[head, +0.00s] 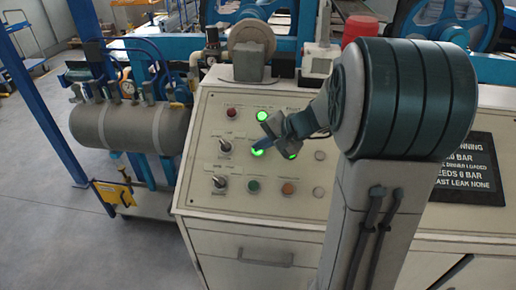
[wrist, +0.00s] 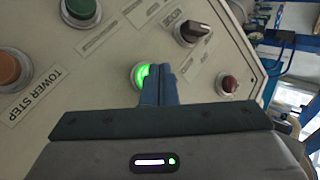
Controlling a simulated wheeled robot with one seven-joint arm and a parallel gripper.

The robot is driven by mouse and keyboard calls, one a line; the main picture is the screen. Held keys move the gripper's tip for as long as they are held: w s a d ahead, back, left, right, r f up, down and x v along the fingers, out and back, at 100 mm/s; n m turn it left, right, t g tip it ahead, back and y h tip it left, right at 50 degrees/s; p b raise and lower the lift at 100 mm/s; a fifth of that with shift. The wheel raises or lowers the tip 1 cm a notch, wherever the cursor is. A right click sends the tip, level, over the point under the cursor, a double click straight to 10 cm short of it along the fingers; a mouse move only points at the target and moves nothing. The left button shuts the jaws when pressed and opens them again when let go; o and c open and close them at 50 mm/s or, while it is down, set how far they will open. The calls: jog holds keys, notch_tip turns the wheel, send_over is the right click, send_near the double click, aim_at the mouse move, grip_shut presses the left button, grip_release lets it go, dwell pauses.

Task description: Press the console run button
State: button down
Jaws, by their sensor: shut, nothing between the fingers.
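The cream console panel (head: 205,185) carries several buttons, lamps and selector knobs. A green-lit round button (head: 257,152) sits at mid-panel, and in the wrist view it glows (wrist: 138,74) right behind my fingertips. Its label is not readable, so I cannot confirm that it is the run button. My gripper (head: 265,140) has its fingers shut together with nothing between them. In the wrist view the fingertips (wrist: 159,72) overlap the right part of this button. I cannot tell whether they touch it.
A selector knob (wrist: 193,31), a red button (wrist: 229,83), a dark green button (wrist: 80,9) and an orange button (wrist: 12,68) by a "TOWER STEP" label surround the fingers. A grey tank (head: 130,125) stands left of the console. Open floor lies at front left.

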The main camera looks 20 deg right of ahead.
jog(key=shift+s+a+r, duration=0.15)
jog(key=shift+s+r, duration=0.2)
jog(key=shift+r, duration=0.25)
jog(key=r+p, duration=0.1)
jog(key=s+r, duration=0.1)
jog(key=r, duration=0.1)
jog(key=s+a+r+p, duration=0.1)
jog(key=shift+s+r+p, duration=0.15)
jog(key=shift+p, duration=0.15)
dwell(0.8)
jog(key=s+f+n+g+h, duration=0.1)
jog(key=s+n+g+h, duration=0.2)
jog(key=s, duration=1.7)
jog(key=n+h, duration=0.4)
jog(key=n, duration=0.1)
jog(key=shift+a+f+n, duration=0.3)
jog(key=shift+a+f, duration=0.05)
jog(key=shift+w, duration=0.1)
